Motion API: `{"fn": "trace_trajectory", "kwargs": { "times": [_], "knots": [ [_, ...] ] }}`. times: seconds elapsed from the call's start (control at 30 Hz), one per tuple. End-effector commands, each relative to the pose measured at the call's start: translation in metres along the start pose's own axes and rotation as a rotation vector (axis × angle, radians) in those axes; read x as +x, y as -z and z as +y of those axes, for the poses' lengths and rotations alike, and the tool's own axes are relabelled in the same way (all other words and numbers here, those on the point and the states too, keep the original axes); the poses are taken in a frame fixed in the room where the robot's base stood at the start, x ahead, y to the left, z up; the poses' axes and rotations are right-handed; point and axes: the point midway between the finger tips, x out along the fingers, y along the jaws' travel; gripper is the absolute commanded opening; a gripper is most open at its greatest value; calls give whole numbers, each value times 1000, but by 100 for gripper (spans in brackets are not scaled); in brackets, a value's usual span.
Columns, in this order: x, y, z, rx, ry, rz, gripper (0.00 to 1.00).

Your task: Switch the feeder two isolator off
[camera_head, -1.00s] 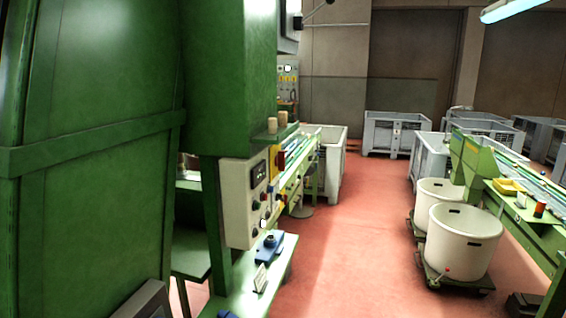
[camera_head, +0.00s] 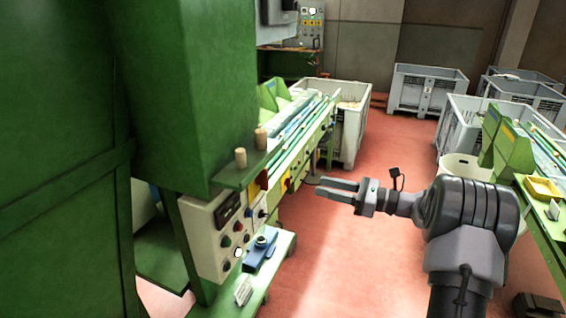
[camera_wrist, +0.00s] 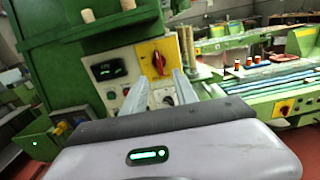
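A red rotary handle on a yellow plate (camera_wrist: 158,62) is on the front of a pale control box (camera_wrist: 113,72) in the wrist view. The handle looks roughly upright. A second red knob on a yellow plate (camera_wrist: 284,107) is on the green machine at the right. I cannot read a label telling which is feeder two. My gripper (camera_wrist: 160,82) is open and empty, its fingertips framing the area just below the first handle, apparently short of the box. In the head view my gripper (camera_head: 322,188) is over the aisle, right of the control box (camera_head: 208,238).
Cork stoppers (camera_head: 240,158) stand on a green ledge above the box. A blue device (camera_head: 262,250) sits on the low green shelf below. Grey crates (camera_head: 428,88) stand at the back. The red floor (camera_head: 340,250) of the aisle is clear.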

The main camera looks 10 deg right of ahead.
Motion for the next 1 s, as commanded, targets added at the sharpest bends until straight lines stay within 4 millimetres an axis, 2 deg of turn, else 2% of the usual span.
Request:
{"fn": "trace_trajectory", "kwargs": {
  "times": [0.3,0.5,0.7,1.0],
  "knots": [
    [94,2,3,-2,-8,4,35],
    [141,2,3,-1,-6,5,35],
    [162,2,3,-1,-6,5,35],
    [164,2,3,-2,-5,6,35]
  ]
}}
